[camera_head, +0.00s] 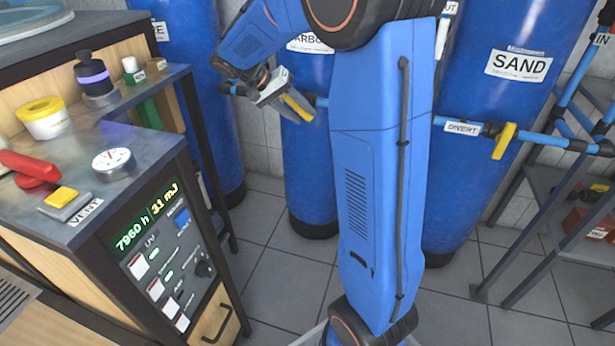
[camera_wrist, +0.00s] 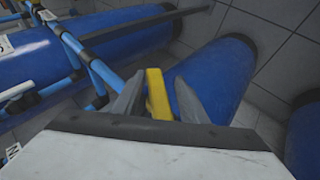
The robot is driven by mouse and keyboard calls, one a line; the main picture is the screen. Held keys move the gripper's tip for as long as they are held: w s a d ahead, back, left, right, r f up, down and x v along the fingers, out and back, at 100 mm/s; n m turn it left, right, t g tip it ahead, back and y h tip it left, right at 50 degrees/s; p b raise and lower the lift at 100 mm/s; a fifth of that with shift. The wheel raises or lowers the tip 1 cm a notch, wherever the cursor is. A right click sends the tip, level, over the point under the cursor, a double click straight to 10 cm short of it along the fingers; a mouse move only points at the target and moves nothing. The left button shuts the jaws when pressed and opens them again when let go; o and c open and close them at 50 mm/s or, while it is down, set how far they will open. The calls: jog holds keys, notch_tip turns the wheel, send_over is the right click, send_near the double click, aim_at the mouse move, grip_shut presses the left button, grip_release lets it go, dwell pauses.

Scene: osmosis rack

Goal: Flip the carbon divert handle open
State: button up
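The carbon divert handle (camera_head: 297,106) is a yellow lever on the blue pipe in front of the blue carbon tank (camera_head: 308,75), whose label is partly covered by my arm. In the head view it slants down to the right, across the pipe. My gripper (camera_wrist: 160,88) is at the handle, with its two grey fingers apart, one on each side of the yellow lever (camera_wrist: 157,95). A narrow gap shows on the right side of the lever; contact on the left side is unclear. The handle's pivot is hidden in the wrist view.
The sand tank (camera_head: 490,110) stands to the right with its own yellow divert handle (camera_head: 504,141). A control cabinet (camera_head: 165,250) with a gauge and red handle fills the left. A grey shelf (camera_head: 570,200) stands at right. Tiled floor lies open between.

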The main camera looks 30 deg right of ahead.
jog(key=shift+w+f+m+t+y, duration=0.1)
jog(key=shift+m+t+y, duration=0.3)
jog(key=shift+t+y, duration=0.8)
jog(key=t, duration=0.1)
jog(key=t+y, duration=0.2)
jog(key=shift+w+a+m, duration=0.25)
jog(key=shift+m, duration=0.15)
jog(key=v, duration=1.7)
jog(key=s+a+f+n+t+y, duration=0.1)
jog(key=s+a+f+n, duration=0.3)
jog(key=s+f, duration=0.3)
jog(key=s+a+f+n+y, duration=0.2)
jog(key=s+a+f+n, duration=0.3)
jog(key=s, duration=1.1)
notch_tip(320, 180, down, 3)
jog(key=shift+r+t, duration=0.15)
jog(key=shift+t, duration=0.25)
jog(key=shift+a, duration=0.1)
